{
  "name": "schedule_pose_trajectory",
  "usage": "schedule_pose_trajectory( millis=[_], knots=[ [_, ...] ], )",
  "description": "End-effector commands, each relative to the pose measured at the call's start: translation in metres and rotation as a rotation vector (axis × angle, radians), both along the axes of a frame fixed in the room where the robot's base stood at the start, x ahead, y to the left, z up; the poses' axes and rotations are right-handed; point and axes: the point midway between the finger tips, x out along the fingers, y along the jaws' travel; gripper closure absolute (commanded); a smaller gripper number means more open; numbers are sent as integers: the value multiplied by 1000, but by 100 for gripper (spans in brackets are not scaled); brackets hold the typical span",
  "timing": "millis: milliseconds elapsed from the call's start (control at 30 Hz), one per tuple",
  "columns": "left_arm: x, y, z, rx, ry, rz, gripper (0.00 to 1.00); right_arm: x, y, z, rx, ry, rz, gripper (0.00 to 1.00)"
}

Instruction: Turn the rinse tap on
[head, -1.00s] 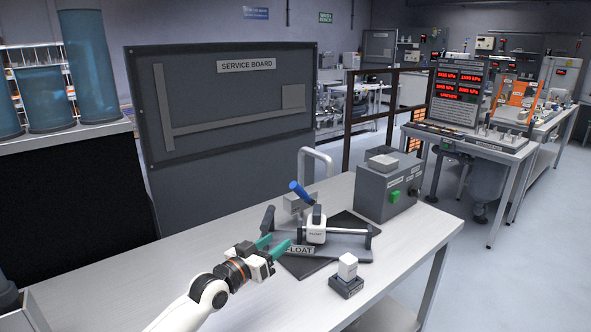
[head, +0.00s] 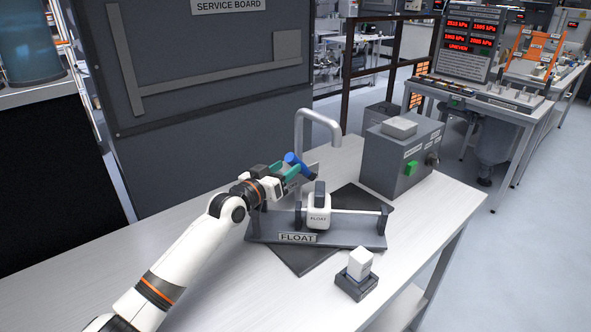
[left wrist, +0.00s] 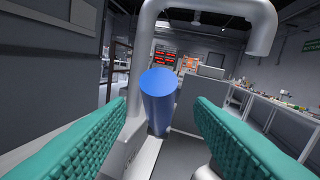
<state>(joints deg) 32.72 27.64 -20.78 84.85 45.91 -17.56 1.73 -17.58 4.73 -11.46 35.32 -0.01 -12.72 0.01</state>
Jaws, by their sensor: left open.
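The rinse tap has a grey curved spout (head: 318,118) and a blue lever handle (head: 299,165), standing at the back of the bench beside the service board. My left gripper (head: 283,170) is at the handle, its teal fingers open. In the left wrist view the blue handle (left wrist: 158,98) stands between the two spread fingers, with visible gaps on both sides. The tap's base is mostly hidden behind my gripper in the head view. My right gripper is not in view.
A FLOAT stand (head: 345,236) with a white float block (head: 318,212) sits just right of my left gripper. A grey box with a green button (head: 411,168) is behind it. A white cube in a dark holder (head: 356,285) is in front. The bench's front left is clear.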

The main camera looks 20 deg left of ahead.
Motion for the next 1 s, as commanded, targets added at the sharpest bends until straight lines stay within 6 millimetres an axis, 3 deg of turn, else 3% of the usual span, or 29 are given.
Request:
schedule_pose_trajectory(
  millis=[33, 300, 700, 767, 1000],
  knots=[
    [10, -3, -6, -1, -2, 0, 52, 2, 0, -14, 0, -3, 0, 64],
    [42, -15, -3, 1, -1, 0, 52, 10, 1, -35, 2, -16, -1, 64],
    [49, -17, 0, 0, 1, 0, 52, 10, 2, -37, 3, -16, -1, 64],
    [49, -17, 0, 1, 1, 1, 59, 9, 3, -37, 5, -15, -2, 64],
    [49, -17, 0, 1, 1, 1, 98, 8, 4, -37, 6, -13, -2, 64]
  ],
)
